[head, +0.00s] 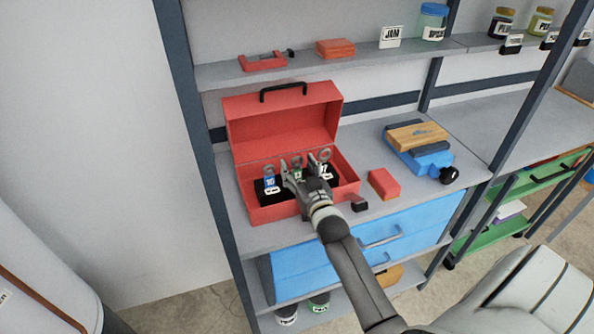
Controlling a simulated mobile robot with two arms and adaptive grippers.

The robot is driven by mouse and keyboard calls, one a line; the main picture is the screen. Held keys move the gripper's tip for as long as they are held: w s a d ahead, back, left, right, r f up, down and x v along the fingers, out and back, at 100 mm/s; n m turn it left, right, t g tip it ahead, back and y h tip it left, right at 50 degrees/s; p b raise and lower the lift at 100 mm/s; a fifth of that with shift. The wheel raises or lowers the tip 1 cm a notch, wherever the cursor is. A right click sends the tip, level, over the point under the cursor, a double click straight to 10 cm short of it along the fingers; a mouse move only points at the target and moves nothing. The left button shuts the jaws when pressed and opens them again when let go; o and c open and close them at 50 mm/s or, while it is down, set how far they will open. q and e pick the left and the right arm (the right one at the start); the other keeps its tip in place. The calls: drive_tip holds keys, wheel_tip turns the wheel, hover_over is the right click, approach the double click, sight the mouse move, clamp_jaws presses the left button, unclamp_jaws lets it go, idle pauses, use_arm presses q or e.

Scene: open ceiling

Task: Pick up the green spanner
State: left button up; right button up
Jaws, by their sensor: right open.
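The red toolbox (277,214) stands open on the workbench shelf, its lid tilted back. Inside it, several grey spanners stand in a black holder (260,192). One at the left has a blue tag (270,184). The green spanner (298,174) shows as a small green mark between my right gripper's fingers; most of it is hidden by the gripper. Another spanner (325,156) with a white tag stands to the right. My right gripper (299,172) is open over the box, around or just in front of the green spanner; I cannot tell whether it touches. My left gripper is not in view.
A red block (384,184) and a small black block (360,206) lie right of the toolbox. The upper shelf (350,60) holds jars and red items. Blue drawers (330,262) are below.

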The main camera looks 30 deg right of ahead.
drive_tip(key=shift+x, duration=0.85)
drive_tip(key=c, duration=1.1)
drive_tip(key=shift+c, duration=0.3)
drive_tip(key=shift+r, duration=0.1)
